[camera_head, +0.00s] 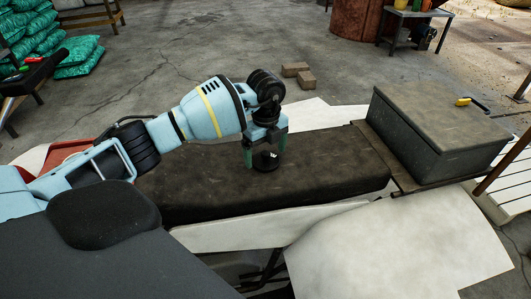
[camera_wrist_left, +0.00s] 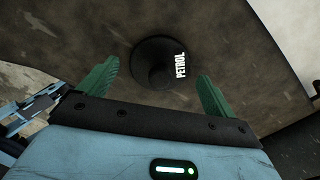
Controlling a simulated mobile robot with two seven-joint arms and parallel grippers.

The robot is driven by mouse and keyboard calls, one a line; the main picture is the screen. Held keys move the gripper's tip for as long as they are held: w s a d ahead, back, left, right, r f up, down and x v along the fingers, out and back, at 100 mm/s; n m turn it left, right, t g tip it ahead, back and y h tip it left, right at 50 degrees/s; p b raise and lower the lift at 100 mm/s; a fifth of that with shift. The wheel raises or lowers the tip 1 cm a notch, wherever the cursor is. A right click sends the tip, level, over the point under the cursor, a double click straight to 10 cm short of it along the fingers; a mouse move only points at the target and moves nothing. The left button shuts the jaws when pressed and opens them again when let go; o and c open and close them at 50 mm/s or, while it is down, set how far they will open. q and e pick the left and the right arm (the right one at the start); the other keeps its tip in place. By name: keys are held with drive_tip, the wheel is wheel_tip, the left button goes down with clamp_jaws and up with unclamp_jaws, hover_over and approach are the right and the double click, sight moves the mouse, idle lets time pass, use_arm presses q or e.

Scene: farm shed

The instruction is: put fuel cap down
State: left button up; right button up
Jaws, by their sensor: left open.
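The fuel cap is black and round with white "PETROL" lettering. In the left wrist view the cap (camera_wrist_left: 160,62) lies between and just beyond the two green fingertips, with dark gaps on both sides. In the head view the cap (camera_head: 265,160) rests on the long dark seat (camera_head: 330,172). My left gripper (camera_head: 265,155) points down right over the cap, its green fingers apart on either side of it. It also shows in the left wrist view (camera_wrist_left: 158,85), open. My right gripper is not in view.
A grey box (camera_head: 435,140) with a small yellow-handled tool (camera_head: 463,101) on its lid stands at the seat's right end. White body panels (camera_head: 400,245) flank the seat. Two bricks (camera_head: 298,74) lie on the concrete floor behind. Green sacks (camera_head: 80,55) are far left.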

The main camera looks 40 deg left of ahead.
sight(266, 152)
use_arm(q)
wheel_tip(266, 152, up, 11)
idle(0.4)
drive_tip(key=shift+r, duration=0.1)
